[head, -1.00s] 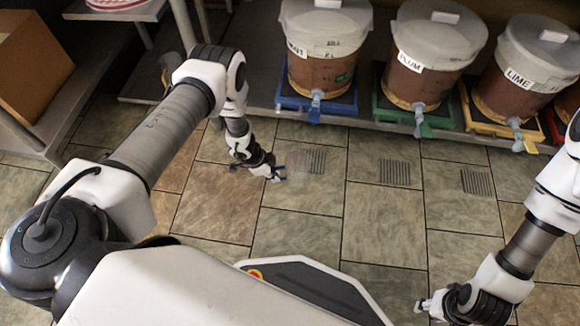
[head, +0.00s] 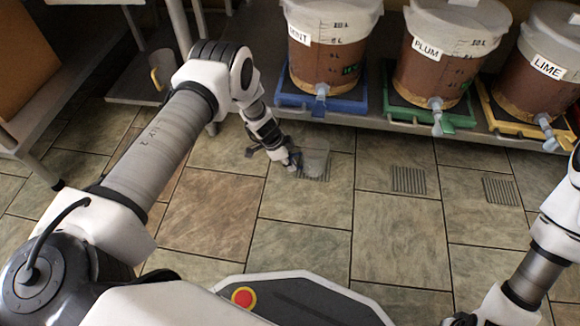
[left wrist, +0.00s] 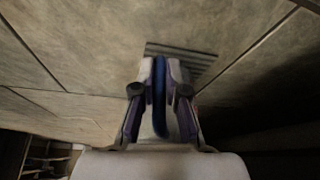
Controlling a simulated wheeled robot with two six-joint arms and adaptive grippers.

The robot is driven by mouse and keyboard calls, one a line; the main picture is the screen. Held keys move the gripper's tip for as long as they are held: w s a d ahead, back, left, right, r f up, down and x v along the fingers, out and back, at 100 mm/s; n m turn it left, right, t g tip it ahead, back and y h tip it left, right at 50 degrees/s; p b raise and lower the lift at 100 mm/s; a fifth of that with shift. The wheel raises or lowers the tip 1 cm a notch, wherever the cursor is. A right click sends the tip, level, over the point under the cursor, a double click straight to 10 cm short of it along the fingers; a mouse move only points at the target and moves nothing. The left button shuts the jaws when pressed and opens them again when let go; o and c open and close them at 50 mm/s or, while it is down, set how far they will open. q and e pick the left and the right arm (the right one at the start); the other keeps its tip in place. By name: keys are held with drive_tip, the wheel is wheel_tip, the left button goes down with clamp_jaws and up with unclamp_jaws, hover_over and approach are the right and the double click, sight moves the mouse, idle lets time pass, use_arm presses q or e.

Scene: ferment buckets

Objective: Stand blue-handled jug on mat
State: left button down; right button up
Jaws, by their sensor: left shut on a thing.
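The clear jug (head: 316,155) is in my left gripper (head: 293,161), which is shut on its blue handle; the handle shows between the fingers in the left wrist view (left wrist: 159,90). In the head view the jug overlaps a grey ribbed patch (head: 320,176) on the floor, which looks like a mat. The patch also shows beyond the fingers in the left wrist view (left wrist: 198,63). I cannot tell whether the jug touches it. My right gripper (head: 460,320) is at the bottom edge, mostly cut off.
Buckets marked MINT (head: 327,60), PLUM (head: 440,70) and LIME (head: 540,85) stand on a low shelf, with taps pointing forward. Two more ribbed patches lie at right (head: 408,180) (head: 498,190). A yellow-handled vessel (head: 161,68) stands at left. The floor tiles in front are clear.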

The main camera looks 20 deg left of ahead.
use_arm(q)
drive_tip(key=shift+f, duration=0.1)
drive_tip(key=c, duration=1.2)
unclamp_jaws()
drive_tip(key=p+v, duration=0.6)
drive_tip(key=v, duration=0.6)
drive_tip(key=s+f+n+g+y, duration=0.1)
drive_tip(key=s+f+n+y, duration=0.15)
drive_tip(key=s, duration=0.65)
drive_tip(key=s+f+n+g+y, duration=0.15)
drive_tip(key=s+n, duration=0.25)
drive_tip(key=s, duration=0.6)
drive_tip(key=s+d+r+n, duration=0.2)
drive_tip(key=s+r+n, duration=0.1)
drive_tip(key=s, duration=0.3)
drive_tip(key=s+d+r+n, duration=0.3)
drive_tip(key=s, duration=0.4)
drive_tip(key=shift+s+n+t, duration=0.35)
